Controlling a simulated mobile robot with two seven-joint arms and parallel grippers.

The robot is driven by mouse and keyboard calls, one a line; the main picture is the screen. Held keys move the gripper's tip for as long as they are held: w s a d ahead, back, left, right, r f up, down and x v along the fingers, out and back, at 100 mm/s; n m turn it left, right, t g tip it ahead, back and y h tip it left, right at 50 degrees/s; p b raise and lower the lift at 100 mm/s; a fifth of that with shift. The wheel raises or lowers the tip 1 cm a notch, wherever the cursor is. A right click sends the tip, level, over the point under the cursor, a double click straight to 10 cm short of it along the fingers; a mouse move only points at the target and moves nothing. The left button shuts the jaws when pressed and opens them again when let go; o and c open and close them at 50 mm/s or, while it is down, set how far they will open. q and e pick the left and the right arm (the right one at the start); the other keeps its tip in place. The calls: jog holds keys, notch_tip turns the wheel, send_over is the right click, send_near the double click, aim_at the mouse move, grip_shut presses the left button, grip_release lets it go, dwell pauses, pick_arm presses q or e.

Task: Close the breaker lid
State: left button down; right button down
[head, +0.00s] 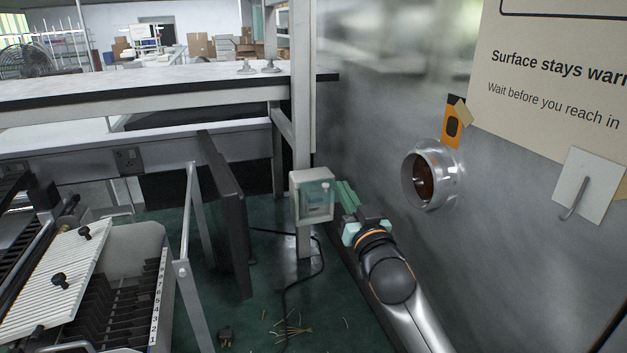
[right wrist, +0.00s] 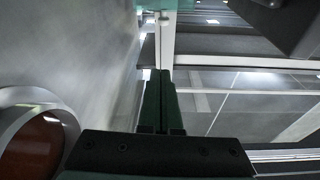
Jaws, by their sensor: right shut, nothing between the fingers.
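The breaker box (head: 313,192) is a small pale case with a clear, greenish lid (head: 318,200), fixed on the white upright post in the middle of the head view. The lid covers the side facing me; I cannot tell whether it is fully shut. My right gripper (head: 343,192) is just right of the box, its green fingers together and empty. Their tips are close to the box's right edge; contact is unclear. In the right wrist view the shut fingers (right wrist: 159,88) point toward a pale green edge (right wrist: 165,4) at the top. My left gripper is out of view.
A metal wall with a round port (head: 431,178) stands close on the right, with a hook plate (head: 590,185) beyond. A dark upright panel (head: 228,215) stands left of the box. A black cable (head: 320,262) hangs below it. A slotted rack (head: 125,295) is lower left.

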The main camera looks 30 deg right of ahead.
aim_at(321, 187)
jog(key=w+d+f+p, duration=0.1)
jog(key=w+d+f, duration=0.1)
jog(key=w, duration=0.6)
jog(key=shift+f, duration=0.2)
dwell(0.4)
